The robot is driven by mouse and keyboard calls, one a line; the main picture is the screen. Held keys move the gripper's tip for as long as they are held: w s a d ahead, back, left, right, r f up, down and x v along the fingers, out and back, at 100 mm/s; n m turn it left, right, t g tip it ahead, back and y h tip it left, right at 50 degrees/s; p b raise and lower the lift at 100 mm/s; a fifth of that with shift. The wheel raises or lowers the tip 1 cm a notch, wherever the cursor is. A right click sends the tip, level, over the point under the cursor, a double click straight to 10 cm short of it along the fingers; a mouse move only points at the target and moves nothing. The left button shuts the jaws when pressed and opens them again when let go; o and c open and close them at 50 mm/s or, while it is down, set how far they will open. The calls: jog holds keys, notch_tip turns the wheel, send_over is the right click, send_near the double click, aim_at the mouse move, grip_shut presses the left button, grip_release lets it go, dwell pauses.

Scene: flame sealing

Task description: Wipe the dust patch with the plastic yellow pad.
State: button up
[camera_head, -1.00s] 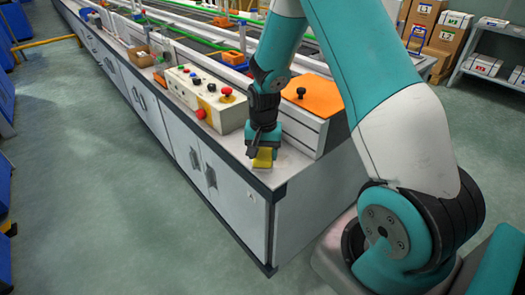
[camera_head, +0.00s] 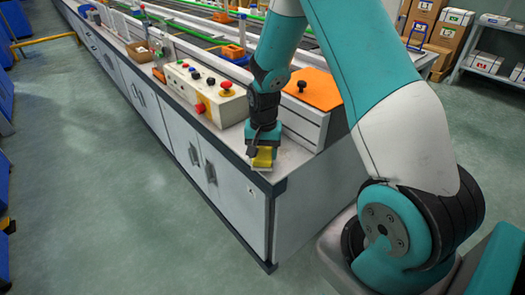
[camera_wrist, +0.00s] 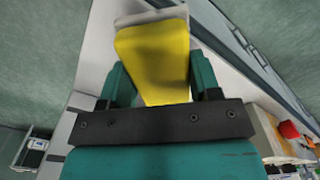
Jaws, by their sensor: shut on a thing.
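The yellow pad (camera_head: 263,159) is at the near corner of the long workbench (camera_head: 283,172). My gripper (camera_head: 263,149) points down and is shut on the pad, at or just above the bench top; I cannot tell whether the pad touches it. In the wrist view, the yellow pad (camera_wrist: 155,55) sits between the two teal fingers of my gripper (camera_wrist: 160,82), with a pale grey layer on its far end. I cannot make out the dust patch in either view; the pad or gripper may hide it.
A control box (camera_head: 205,95) with coloured buttons stands left of my gripper on the bench. A grey box with an orange top (camera_head: 313,88) stands close behind and right. The bench's front edge is close to the pad. A conveyor (camera_head: 190,40) runs behind.

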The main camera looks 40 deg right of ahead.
jog(key=shift+f+b, duration=0.55)
jog(key=shift+f, duration=0.35)
